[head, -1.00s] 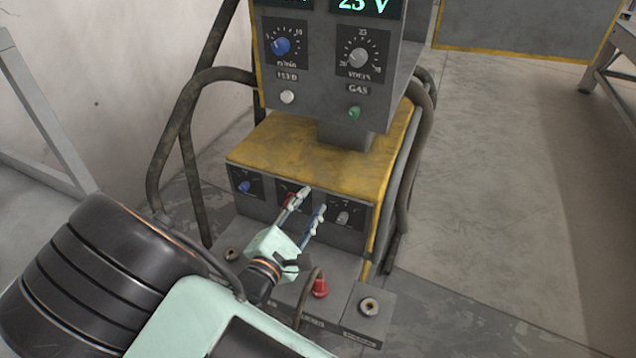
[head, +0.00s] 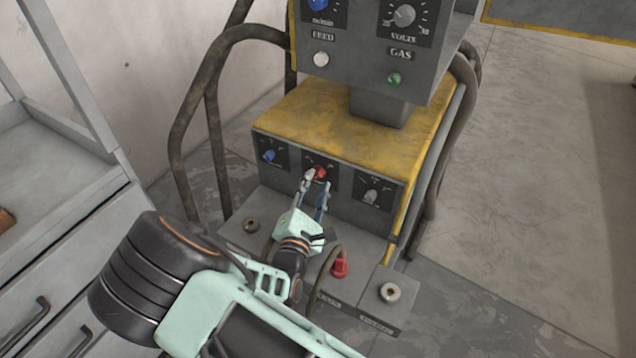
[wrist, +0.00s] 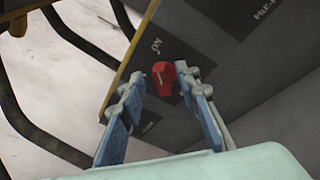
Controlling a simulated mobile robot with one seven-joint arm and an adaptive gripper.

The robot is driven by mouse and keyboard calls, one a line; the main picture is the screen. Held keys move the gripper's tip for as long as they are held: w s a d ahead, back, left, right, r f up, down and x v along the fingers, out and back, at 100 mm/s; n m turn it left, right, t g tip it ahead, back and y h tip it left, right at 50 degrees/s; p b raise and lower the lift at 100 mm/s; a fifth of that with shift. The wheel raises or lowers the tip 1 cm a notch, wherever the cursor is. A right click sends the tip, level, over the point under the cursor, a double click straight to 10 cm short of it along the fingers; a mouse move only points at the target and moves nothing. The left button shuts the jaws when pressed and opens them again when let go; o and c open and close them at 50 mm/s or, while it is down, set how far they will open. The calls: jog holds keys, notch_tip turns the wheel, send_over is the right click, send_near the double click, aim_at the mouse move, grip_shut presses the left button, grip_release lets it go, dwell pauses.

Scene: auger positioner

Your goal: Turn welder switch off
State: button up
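The welder (head: 345,128) is a grey and yellow machine in the middle of the head view. A red rotary switch (head: 320,172) sits in the middle of its lower front panel, between a blue knob (head: 269,156) and a grey knob (head: 371,196). In the wrist view the red switch (wrist: 163,76) has a pale mark on it and an "ON" label close by. My gripper (head: 317,182) is open in front of the switch. In the wrist view its blue-padded fingers (wrist: 166,100) stand apart, one on each side of the switch, with gaps visible.
A red plug with a cable (head: 340,268) and metal sockets (head: 390,292) are on the ledge below my gripper. Thick hoses (head: 183,130) loop beside the welder. A drawer cabinet (head: 60,255) stands at left. Floor is clear at right.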

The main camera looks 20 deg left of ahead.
jog(key=shift+w+a, duration=0.2)
jog(key=shift+w, duration=0.8)
grip_shut()
